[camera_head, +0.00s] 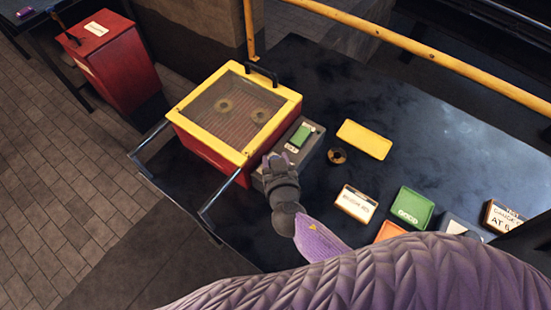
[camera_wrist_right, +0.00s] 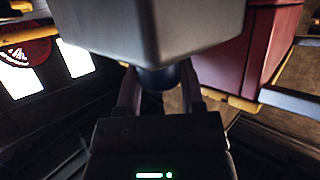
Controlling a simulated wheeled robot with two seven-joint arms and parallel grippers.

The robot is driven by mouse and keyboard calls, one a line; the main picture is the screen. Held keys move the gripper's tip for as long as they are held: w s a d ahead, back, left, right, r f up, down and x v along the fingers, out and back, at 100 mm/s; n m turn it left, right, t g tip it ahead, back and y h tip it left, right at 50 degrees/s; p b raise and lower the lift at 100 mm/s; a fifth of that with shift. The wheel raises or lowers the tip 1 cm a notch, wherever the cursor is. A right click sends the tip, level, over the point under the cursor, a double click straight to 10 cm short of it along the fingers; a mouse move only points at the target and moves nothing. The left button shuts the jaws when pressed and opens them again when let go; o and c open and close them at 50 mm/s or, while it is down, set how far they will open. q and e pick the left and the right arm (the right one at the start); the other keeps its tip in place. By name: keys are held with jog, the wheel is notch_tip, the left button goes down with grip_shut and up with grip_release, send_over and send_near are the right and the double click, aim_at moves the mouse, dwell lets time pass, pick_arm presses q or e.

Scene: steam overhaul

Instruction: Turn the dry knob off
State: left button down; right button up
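In the head view a grey control box (camera_head: 306,147) with a green display (camera_head: 301,135) stands against the right side of a red box with a yellow-framed glass lid (camera_head: 233,112). My right gripper (camera_head: 275,161) is at the front of the grey box. In the right wrist view the grey box (camera_wrist_right: 150,28) fills the top. A dark round knob (camera_wrist_right: 158,77) under it sits between the two fingers of my right gripper (camera_wrist_right: 160,88). Whether both fingers press on it is unclear. The knob's marking and setting are hidden. My left gripper is out of view.
A green tray (camera_head: 412,207) and a labelled tray (camera_head: 356,203) are nearer. Metal handle bars (camera_head: 219,194) jut out at the front. A yellow rail (camera_head: 415,48) runs behind.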

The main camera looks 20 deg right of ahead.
grip_shut()
